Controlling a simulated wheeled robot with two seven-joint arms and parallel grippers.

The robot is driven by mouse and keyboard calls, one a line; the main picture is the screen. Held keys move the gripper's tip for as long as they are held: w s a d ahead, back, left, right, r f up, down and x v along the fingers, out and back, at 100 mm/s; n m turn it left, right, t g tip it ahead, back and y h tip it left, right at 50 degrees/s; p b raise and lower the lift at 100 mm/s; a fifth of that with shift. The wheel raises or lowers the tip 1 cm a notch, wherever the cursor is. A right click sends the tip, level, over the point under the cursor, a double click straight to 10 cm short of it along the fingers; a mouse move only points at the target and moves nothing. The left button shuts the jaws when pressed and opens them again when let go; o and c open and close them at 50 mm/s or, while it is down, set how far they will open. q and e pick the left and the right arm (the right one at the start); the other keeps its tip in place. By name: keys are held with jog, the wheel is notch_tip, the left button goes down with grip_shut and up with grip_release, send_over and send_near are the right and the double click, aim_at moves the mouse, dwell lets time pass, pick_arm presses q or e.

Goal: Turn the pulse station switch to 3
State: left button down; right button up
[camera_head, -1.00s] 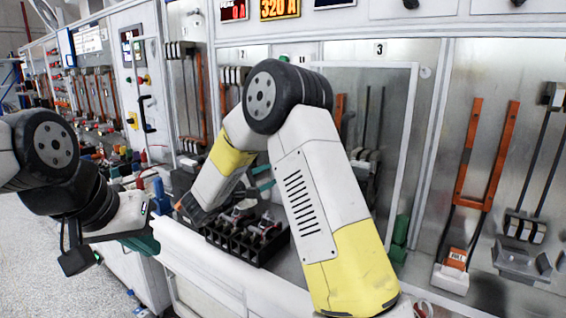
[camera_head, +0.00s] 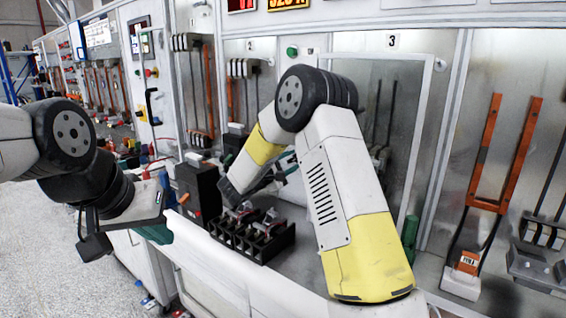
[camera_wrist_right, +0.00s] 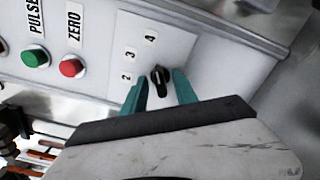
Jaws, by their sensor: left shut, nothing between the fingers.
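The pulse station switch is a black rotary knob (camera_wrist_right: 160,82) in the right wrist view, on a pale plate marked 2, 3 and 4. I cannot tell clearly which number it points to. My right gripper (camera_wrist_right: 160,90) has its two teal fingers apart, one on each side of the knob, with a gap showing on both sides. In the head view its teal fingers (camera_head: 286,168) show partly behind my right arm, and the knob is hidden. My left gripper (camera_head: 156,233) is shut and empty at the left, away from the switch.
A green button (camera_wrist_right: 36,57) under PULSE and a red button (camera_wrist_right: 72,67) under ZERO sit beside the switch plate. A black tray-like unit (camera_head: 262,243) and a dark box (camera_head: 199,188) stand on the bench. A glass-like framed door (camera_head: 428,130) is behind my right arm.

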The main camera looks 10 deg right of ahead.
grip_shut()
dwell(0.3)
jog(key=n, duration=0.4)
jog(key=shift+n, duration=1.8)
grip_release()
